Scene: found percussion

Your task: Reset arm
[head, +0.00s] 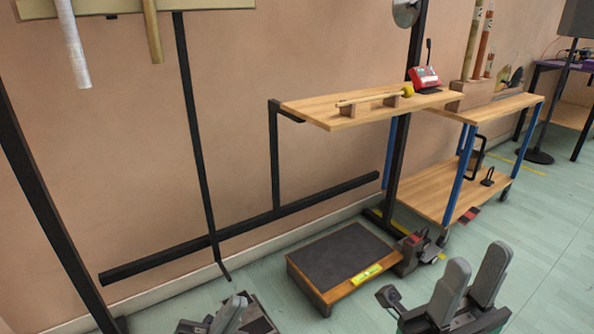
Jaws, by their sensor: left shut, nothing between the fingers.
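My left gripper (236,303) shows at the bottom edge, left of centre, with its fingers together and nothing between them. Its lower part is cut off by the frame. My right gripper (474,268) is at the bottom right, its two grey fingers standing up with a gap between them and nothing seen in the gap. Both grippers appear in front of the wooden step and touch nothing that I can see.
A low step (345,254) with a dark top and a yellow item (366,274) stands ahead. A wooden shelf (335,114) holds a yellow-headed mallet (372,98) on blocks and a red device (424,79). A blue-legged cart (430,192) is right. Tubes (73,42) hang upper left.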

